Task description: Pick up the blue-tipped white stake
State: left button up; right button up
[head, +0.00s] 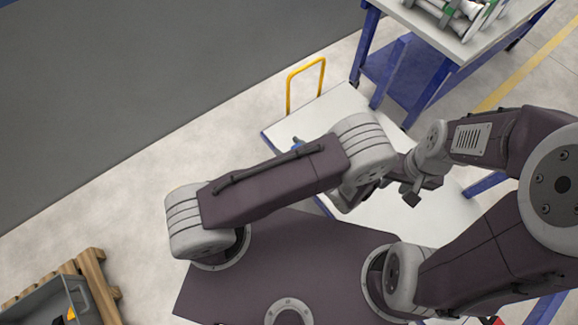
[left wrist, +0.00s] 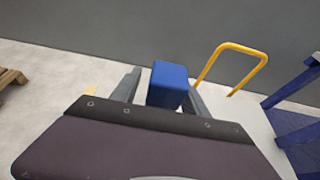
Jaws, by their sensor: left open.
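The stake's blue tip (left wrist: 167,85) stands up between the two grey fingers of my left gripper (left wrist: 162,92) in the left wrist view. The fingers are apart, with a visible gap on the left side of the tip. The white shaft is hidden behind my own wrist housing. In the head view a small blue bit (head: 297,143) shows just beyond my left arm, which hides most of the left gripper. My right gripper (head: 412,196) is above the white table in the head view; its finger gap is not clear.
A white tabletop (head: 440,218) lies beneath my arms. A yellow rail (head: 305,66) stands at its far edge. A blue-framed table (head: 465,45) with pipe parts is at upper right. A wooden pallet (head: 93,275) with a grey crate (head: 50,302) is at lower left.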

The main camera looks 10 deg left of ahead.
pick_arm(q)
jog(key=shift+w, duration=0.1)
jog(key=shift+s+d+r, duration=0.2)
jog(key=shift+s+d, duration=0.05)
jog(key=shift+c, duration=0.3)
jog(key=shift+s+d+r, duration=0.15)
jog(key=shift+s, duration=0.05)
jog(key=c, duration=1)
jog(key=shift+w+f, duration=0.1)
jog(key=shift+f, duration=0.1)
grip_shut()
pick_arm(e)
jog(key=shift+s+d+r, duration=0.1)
jog(key=shift+s+d, duration=0.2)
pick_arm(q)
jog(key=shift+r, duration=0.15)
